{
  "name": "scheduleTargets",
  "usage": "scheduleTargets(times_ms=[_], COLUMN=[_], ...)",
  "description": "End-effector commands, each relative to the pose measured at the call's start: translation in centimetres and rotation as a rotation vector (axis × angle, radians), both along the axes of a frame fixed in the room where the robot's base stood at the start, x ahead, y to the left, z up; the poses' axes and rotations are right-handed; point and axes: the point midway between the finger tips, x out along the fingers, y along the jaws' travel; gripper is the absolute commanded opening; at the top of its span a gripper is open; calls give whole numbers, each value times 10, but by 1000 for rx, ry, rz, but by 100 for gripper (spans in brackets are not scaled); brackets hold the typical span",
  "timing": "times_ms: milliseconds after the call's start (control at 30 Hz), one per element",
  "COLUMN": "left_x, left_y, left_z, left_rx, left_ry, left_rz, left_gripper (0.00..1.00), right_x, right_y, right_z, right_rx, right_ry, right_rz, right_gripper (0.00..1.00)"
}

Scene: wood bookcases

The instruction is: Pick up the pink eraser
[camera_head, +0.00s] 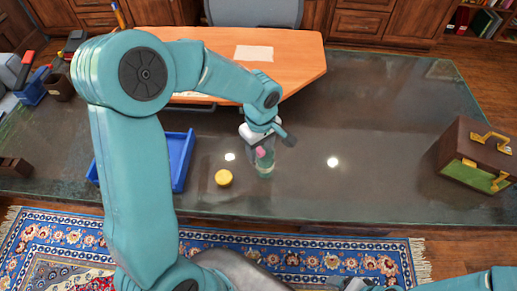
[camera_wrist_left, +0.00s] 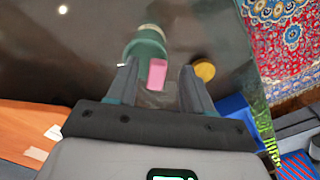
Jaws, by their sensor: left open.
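The pink eraser (camera_head: 261,152) shows just below my left gripper (camera_head: 268,143) in the head view. In the left wrist view the eraser (camera_wrist_left: 156,75) appears between the two open fingers of my left gripper (camera_wrist_left: 159,68). I cannot tell whether either finger touches it. A green, partly see-through container (camera_head: 265,170) stands on the dark desk right by the eraser; it also shows in the wrist view (camera_wrist_left: 147,44), partly behind the eraser. Whether the eraser is in it or beside it is unclear. Only part of my right arm shows, at the lower right; its gripper is not visible.
A yellow round object (camera_head: 223,177) lies on the dark desk (camera_head: 370,130) left of the container. A blue tray (camera_head: 183,160) is further left, partly behind my arm. A brown and green case (camera_head: 477,157) stands at the right. The desk between container and case is clear.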

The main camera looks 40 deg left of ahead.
Motion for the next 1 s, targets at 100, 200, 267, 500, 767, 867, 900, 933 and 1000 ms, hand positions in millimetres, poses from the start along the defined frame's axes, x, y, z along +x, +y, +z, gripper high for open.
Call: scheduleTargets(times_ms=[100, 200, 267, 500, 767, 867, 900, 933, 1000], left_x=[0, 0, 0, 0, 0, 1, 1, 1, 1], left_y=[0, 0, 0, 0, 0, 0, 0, 0, 0], left_z=[-4, -4, -3, -3, -1, 6, 10, 14, 27], left_rx=[0, 0, 0, 0, 0, 0, 0, 1, 0], left_ry=[-1, -1, -1, -1, -1, -4, -4, -4, -6], left_rz=[1, 1, 1, 1, 1, 1, 1, 1, 2], left_gripper=[51, 51, 45, 0, 0, 0, 0, 0, 0], right_x=[0, 0, 0, 0, 0, 0, 0, 0, 0], right_y=[0, 0, 0, 0, 0, 0, 0, 0, 0], right_z=[0, 0, 0, 0, 0, 0, 0, -1, -1], right_rx=[0, 0, 0, 0, 0, 0, 0, 0, 0], right_ry=[0, 0, 0, 0, 0, 0, 0, 0, 0], right_rz=[0, 0, 0, 0, 0, 0, 0, 0, 0], right_gripper=[82, 82, 82, 82, 82, 82, 82, 82, 82])
